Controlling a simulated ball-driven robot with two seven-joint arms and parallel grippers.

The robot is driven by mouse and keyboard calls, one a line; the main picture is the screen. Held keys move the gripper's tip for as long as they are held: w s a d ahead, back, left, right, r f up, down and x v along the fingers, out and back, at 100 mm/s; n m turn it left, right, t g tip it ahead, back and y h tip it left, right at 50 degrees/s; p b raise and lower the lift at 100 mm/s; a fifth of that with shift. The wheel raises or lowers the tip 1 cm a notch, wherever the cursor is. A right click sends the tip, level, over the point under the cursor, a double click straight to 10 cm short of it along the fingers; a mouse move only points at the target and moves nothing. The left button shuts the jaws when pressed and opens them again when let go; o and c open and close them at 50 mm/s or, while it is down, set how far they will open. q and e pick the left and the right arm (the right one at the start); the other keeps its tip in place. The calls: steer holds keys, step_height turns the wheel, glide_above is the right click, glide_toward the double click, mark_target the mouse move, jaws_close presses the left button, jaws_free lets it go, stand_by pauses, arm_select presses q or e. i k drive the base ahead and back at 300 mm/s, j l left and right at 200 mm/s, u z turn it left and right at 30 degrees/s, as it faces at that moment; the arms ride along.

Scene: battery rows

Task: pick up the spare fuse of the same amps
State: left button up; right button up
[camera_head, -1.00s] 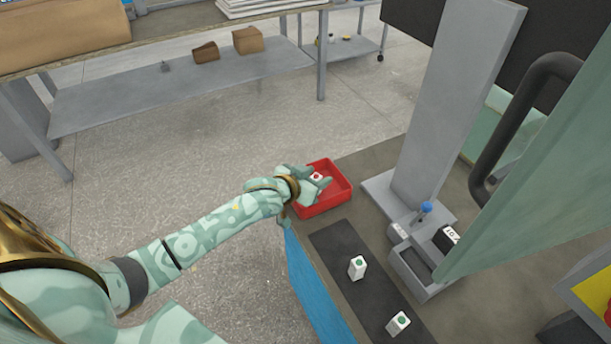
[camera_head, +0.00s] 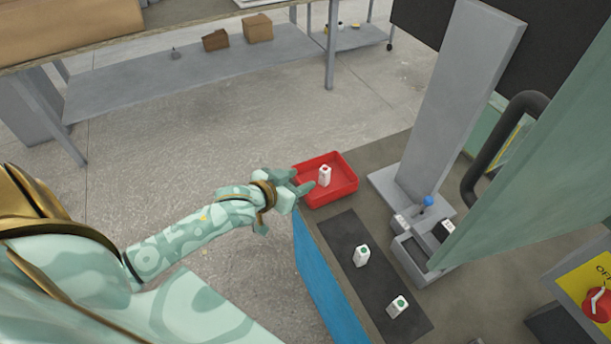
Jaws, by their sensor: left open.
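My left gripper (camera_head: 299,186) is open and empty at the left rim of the red tray (camera_head: 342,194). A white fuse with a red mark (camera_head: 324,176) stands upright in the tray, just right of my fingertips and apart from them. Two white fuses with green marks stand on the dark mat: one nearer the tray (camera_head: 362,256) and one nearer the front (camera_head: 398,307). The dark mat (camera_head: 379,281) lies on the bench. Any amps text on the fuses is too small to read. My right gripper is out of view.
A grey holder (camera_head: 408,262) with a blue knob (camera_head: 427,201) and a black block with a white label (camera_head: 443,231) stand right of the mat. A grey upright (camera_head: 455,100) and green panel (camera_head: 530,165) rise there. A yellow panel with a red switch (camera_head: 597,305) is far right.

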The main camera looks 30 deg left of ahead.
mark_target(362, 253)
steer(key=k+z, duration=0.45)
steer(key=k+l+z, duration=0.1)
steer(key=k+z, duration=0.15)
steer(key=z, duration=0.15)
